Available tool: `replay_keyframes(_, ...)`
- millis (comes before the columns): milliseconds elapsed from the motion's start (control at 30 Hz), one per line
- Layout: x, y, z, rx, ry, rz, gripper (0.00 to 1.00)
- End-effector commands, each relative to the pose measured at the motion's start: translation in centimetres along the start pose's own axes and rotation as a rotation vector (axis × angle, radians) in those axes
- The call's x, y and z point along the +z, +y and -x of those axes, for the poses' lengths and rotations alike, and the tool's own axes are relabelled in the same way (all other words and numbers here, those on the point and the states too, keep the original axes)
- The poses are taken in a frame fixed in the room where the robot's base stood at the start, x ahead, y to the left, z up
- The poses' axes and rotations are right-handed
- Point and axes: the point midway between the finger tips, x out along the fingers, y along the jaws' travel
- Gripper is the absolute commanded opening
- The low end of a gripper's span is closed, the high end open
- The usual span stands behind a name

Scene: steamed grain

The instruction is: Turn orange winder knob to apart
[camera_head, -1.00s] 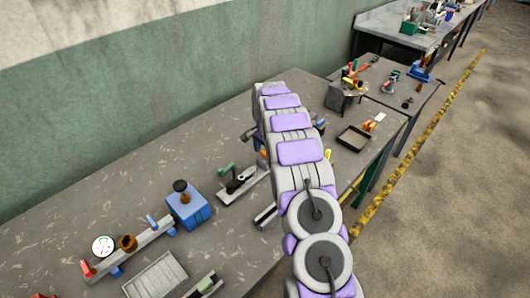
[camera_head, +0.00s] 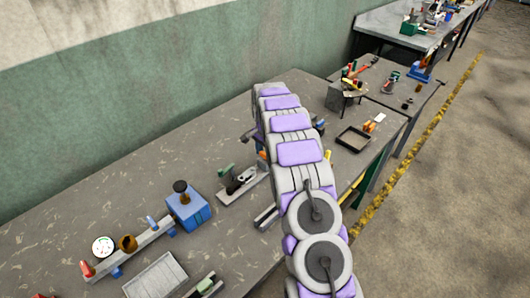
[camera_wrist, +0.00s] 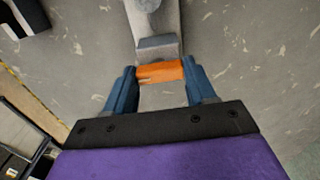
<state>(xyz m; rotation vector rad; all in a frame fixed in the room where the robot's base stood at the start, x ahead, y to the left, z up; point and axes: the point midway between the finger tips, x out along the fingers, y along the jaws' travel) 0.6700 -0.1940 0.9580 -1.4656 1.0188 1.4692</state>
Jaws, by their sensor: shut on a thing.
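The orange winder knob (camera_wrist: 161,72) is in the middle of the wrist view, at the near end of a grey metal device (camera_wrist: 158,42). My gripper (camera_wrist: 160,73) has one blue finger on each side of the knob and is shut on it. In the head view my arm covers most of this spot, and only a small orange bit (camera_head: 262,154) shows at the arm's left edge. I cannot make out the knob's turn angle from these frames.
Left of my arm on the grey workbench (camera_head: 120,190) are a grey tool with a green handle (camera_head: 240,182), a blue block with a dark knob (camera_head: 188,207) and a rail with a gauge (camera_head: 104,246). A black tray (camera_head: 353,139) lies to the right.

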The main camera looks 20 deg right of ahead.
Motion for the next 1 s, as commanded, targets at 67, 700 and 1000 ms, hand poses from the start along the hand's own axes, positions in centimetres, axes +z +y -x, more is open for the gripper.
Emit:
replay_keyframes(67,0.02,-0.09,0.13,-0.002,0.001,0.015,0.25)
replay_keyframes(700,-0.01,-0.08,0.36,-0.002,0.002,0.489,0.25)
replay_keyframes(1000,-0.03,-0.08,0.25,-0.002,0.003,0.774,0.25)
